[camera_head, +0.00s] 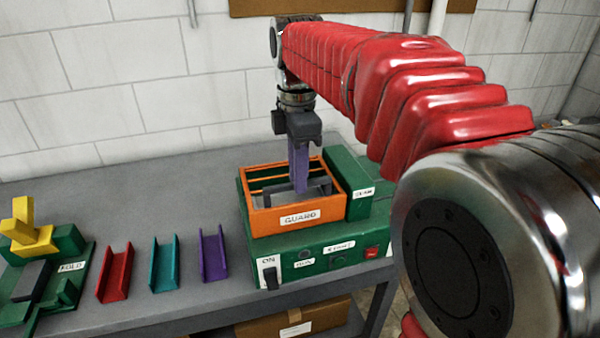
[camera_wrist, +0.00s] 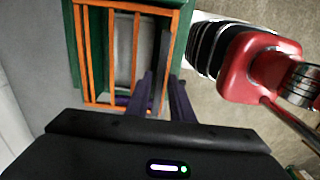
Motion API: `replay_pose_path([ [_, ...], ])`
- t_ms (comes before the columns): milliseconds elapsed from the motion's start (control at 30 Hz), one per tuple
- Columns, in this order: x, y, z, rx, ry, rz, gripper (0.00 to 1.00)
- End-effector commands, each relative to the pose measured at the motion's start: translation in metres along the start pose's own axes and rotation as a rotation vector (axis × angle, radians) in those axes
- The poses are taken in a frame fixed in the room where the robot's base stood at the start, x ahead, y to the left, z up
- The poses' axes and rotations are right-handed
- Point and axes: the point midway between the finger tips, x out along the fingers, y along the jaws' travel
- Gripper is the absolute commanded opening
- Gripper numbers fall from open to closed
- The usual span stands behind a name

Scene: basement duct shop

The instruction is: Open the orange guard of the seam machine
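The orange guard (camera_head: 262,223) is a barred frame sitting down flat on top of the green seam machine (camera_head: 345,210). A dark grey handle (camera_head: 271,196) spans it near the front. The guard (camera_wrist: 111,50) also shows in the wrist view, beneath my fingers. My gripper (camera_head: 301,190) points straight down over the guard, its purple fingers at the handle. In the wrist view my gripper (camera_wrist: 161,78) has its two fingers apart, with a dark strip, seemingly the handle, between or just beyond the tips. I cannot tell whether they touch it.
The machine's front has an ON lever (camera_head: 270,277) and a red switch (camera_head: 372,252). Red (camera_head: 115,275), teal (camera_head: 164,264) and purple (camera_head: 213,254) channels lie left of it. A green fold tool (camera_head: 70,250) with a yellow part (camera_head: 28,238) is at far left. Bench space behind is clear.

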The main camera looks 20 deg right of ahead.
Motion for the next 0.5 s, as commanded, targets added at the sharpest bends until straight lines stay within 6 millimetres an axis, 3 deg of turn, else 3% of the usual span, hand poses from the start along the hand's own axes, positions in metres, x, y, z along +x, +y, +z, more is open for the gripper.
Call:
replay_pose_path([
  [267, -0.0001, 0.0001, 0.0001, 0.0, 0.0, 0.0, 0.01],
  [500, -0.0001, 0.0002, 0.0002, 0.0, 0.0, 0.0, 0.0],
])
